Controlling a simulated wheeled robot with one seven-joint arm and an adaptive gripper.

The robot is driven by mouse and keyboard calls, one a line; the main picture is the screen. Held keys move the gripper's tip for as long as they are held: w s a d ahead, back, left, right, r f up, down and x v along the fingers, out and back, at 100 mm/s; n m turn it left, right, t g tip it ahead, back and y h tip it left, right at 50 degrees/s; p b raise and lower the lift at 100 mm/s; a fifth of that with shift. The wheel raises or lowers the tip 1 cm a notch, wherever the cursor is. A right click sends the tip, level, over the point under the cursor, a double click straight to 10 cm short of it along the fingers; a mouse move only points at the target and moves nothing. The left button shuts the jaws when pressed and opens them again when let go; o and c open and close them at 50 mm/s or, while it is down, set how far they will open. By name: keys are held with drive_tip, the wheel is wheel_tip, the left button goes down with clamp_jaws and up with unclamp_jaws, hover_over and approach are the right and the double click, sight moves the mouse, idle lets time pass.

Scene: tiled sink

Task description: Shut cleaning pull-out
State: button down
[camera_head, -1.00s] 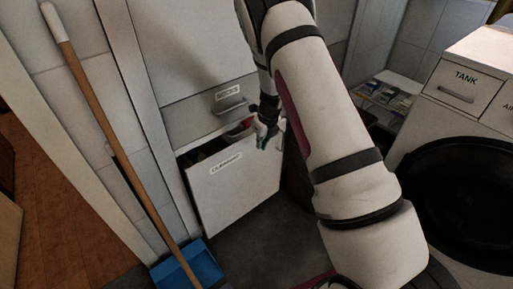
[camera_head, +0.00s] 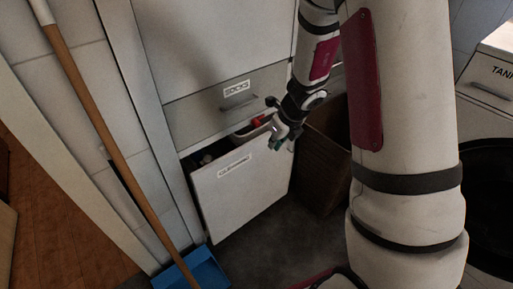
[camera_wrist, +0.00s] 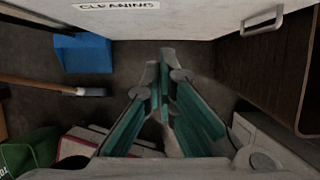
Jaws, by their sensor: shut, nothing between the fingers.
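The cleaning pull-out (camera_head: 240,190) is a white-fronted drawer low in the cabinet, standing partly open. Its label reads CLEANING in the wrist view (camera_wrist: 115,6), where the white front fills the top edge. Dark and red items show inside behind the front in the head view. My gripper (camera_head: 277,146) is near the upper right corner of the front, on its outer side. In the wrist view my gripper (camera_wrist: 163,78) has its teal-padded fingers together and empty, pointing toward the front. I cannot tell whether the fingertips touch it.
A closed drawer labelled SOCKS or similar (camera_head: 237,100) sits above. A brown basket or box (camera_head: 325,150) stands right of the pull-out. A blue dustpan (camera_head: 190,272) and a wooden broom handle (camera_head: 110,150) are at the left.

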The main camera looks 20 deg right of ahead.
drive_tip(key=b, duration=0.6)
approach(258, 150)
drive_tip(key=s+a+f, duration=0.2)
drive_tip(key=s+f, duration=0.2)
drive_tip(key=f, duration=0.1)
drive_tip(key=shift+w+a+r+p, duration=0.15)
drive_tip(key=shift+w+p, duration=0.1)
drive_tip(key=shift+w, duration=0.3)
drive_tip(key=shift+w+a+r+p, duration=0.15)
drive_tip(key=shift+w+p, duration=0.15)
drive_tip(key=shift+w, duration=0.25)
drive_tip(key=shift+w+a+f+p, duration=0.15)
drive_tip(key=shift+w+p, duration=0.1)
drive_tip(key=shift+w, duration=0.3)
drive_tip(key=shift+r, duration=0.1)
